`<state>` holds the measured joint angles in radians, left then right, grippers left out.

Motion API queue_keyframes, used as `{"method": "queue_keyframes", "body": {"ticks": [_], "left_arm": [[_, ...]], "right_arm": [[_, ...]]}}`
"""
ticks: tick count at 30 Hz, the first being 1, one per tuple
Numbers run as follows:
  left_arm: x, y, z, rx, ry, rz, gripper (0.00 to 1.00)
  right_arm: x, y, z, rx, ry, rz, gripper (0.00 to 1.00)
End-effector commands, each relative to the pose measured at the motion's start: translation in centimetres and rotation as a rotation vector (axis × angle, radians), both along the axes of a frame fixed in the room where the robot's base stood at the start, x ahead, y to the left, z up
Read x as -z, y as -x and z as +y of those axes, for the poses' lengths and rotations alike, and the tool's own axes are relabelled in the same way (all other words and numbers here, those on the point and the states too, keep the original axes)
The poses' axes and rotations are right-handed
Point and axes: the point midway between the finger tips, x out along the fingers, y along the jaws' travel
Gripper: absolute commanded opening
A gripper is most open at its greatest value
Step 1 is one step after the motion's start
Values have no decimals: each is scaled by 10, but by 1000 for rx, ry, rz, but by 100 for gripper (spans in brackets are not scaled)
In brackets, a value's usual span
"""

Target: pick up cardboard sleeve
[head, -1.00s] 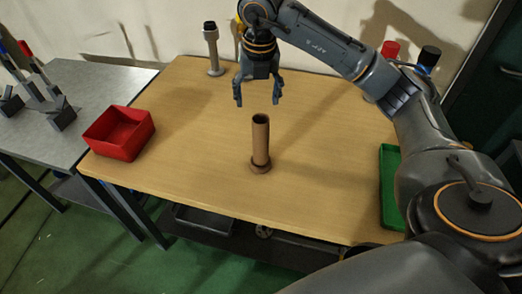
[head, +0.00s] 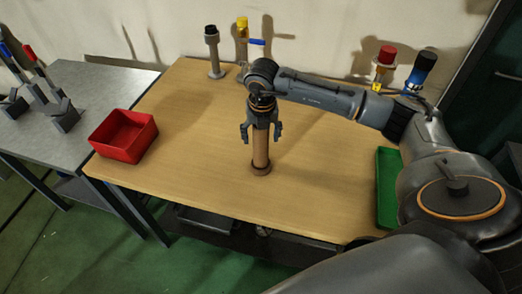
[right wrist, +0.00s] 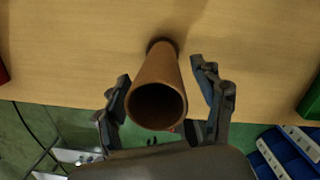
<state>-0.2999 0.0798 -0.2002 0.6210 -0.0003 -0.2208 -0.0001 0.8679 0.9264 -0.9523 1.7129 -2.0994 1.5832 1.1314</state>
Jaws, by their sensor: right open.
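The cardboard sleeve (head: 260,152) is a brown tube standing upright on the wooden table, with a wider ring at its foot. In the right wrist view the sleeve (right wrist: 158,95) shows its open top end, between the fingers. My right gripper (head: 261,134) is open, pointing down, with one finger on each side of the sleeve's upper part. In the right wrist view the right gripper (right wrist: 165,95) shows a gap between each finger and the tube. The sleeve's top is hidden behind the gripper in the head view. My left gripper is not in view.
A red bin (head: 123,136) stands at the table's left and a green tray (head: 388,185) at its right. Table space around the sleeve is clear.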

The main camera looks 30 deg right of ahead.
Motion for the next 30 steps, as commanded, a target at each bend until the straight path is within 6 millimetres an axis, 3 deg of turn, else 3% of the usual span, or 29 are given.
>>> {"method": "queue_keyframes", "body": {"ticks": [9,19,30], "left_arm": [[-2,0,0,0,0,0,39],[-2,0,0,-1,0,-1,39],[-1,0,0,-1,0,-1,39]], "right_arm": [[8,-1,0,-2,0,0,69],[8,-1,0,-1,0,0,2],[5,-1,0,-1,0,-1,0]]}}
